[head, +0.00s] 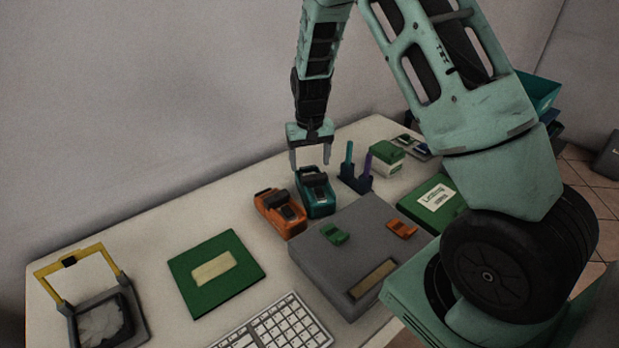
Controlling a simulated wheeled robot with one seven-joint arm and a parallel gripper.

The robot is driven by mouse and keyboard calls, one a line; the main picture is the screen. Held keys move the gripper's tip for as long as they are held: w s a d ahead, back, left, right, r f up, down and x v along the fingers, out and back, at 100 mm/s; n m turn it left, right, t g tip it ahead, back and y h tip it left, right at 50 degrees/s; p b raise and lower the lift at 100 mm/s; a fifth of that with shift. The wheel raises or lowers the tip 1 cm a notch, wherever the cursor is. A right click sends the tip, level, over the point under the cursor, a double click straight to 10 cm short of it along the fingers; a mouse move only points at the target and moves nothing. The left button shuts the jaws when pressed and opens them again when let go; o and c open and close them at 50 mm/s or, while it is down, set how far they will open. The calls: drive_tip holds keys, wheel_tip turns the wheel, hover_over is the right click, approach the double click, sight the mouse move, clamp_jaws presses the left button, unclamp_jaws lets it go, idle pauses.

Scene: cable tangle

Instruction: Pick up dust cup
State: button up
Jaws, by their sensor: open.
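I cannot tell for sure which thing is the dust cup. Small candidates are a green piece (335,234) and an orange piece (402,229) lying apart on top of a grey box (330,262). My gripper (309,165) points down with its two fingers apart and nothing seen between them. In the picture it is just above a teal-and-black device (316,193), apart from the two small pieces. An orange-and-black device (280,212) stands to the left of the teal one.
A dark holder (356,180) with teal and purple sticks stands right of the gripper. A green-and-white box (387,157) is behind it. A green case (430,203), green board (215,272), keyboard (272,328) and yellow-framed grey tray (140,333) lie around. The table's left-back is bare.

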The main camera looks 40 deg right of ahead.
sight(309, 167)
drive_tip(key=shift+f, duration=1.5)
drive_tip(key=c, duration=1.3)
wheel_tip(309, 167, up, 10)
drive_tip(key=shift+b, duration=0.4)
drive_tip(key=o, duration=0.3)
